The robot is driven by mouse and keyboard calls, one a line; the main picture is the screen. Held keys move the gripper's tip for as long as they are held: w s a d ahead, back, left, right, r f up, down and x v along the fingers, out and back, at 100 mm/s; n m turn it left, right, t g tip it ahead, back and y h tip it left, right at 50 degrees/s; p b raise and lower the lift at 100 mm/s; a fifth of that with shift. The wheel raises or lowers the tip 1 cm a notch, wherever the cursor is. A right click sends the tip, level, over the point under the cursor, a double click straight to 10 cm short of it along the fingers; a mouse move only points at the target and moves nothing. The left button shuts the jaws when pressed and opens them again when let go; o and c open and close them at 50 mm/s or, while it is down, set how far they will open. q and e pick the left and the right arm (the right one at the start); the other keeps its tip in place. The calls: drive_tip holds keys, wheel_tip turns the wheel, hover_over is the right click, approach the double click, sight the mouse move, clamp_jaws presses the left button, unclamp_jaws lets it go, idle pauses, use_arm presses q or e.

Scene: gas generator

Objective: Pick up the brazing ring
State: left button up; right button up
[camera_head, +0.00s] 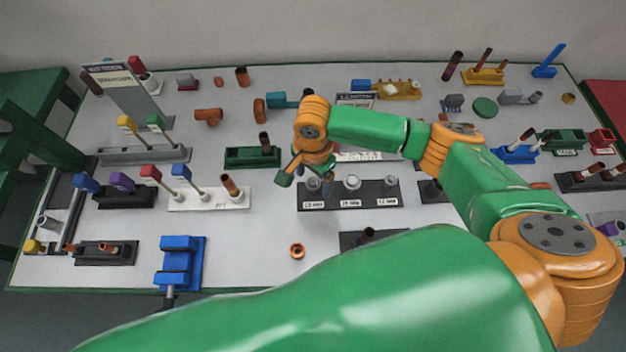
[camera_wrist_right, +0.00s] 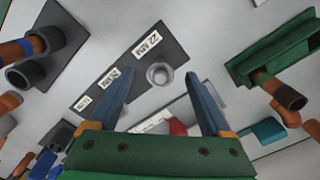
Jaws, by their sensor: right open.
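The likely brazing rings are small silvery rings on a black holder (camera_head: 348,203) with white size labels, at the middle of the table in the head view. One silvery ring (camera_head: 313,184) sits at the holder's left end, close to my right gripper (camera_head: 304,175). In the right wrist view, a silvery ring (camera_wrist_right: 160,74) appears between the tips of my open right gripper (camera_wrist_right: 160,80), with nothing held. I cannot tell the height of the fingers above it. My left gripper is not in view.
A green holder (camera_head: 251,158) with a copper tube stands left of my right gripper. A copper ring-like piece (camera_head: 297,251) lies on the bare table in front of the black holder. A blue fixture (camera_head: 180,262) stands at the front left. Other holders stand close on the right.

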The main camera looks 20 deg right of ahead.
drive_tip(key=c, duration=0.9)
drive_tip(key=shift+c, duration=0.2)
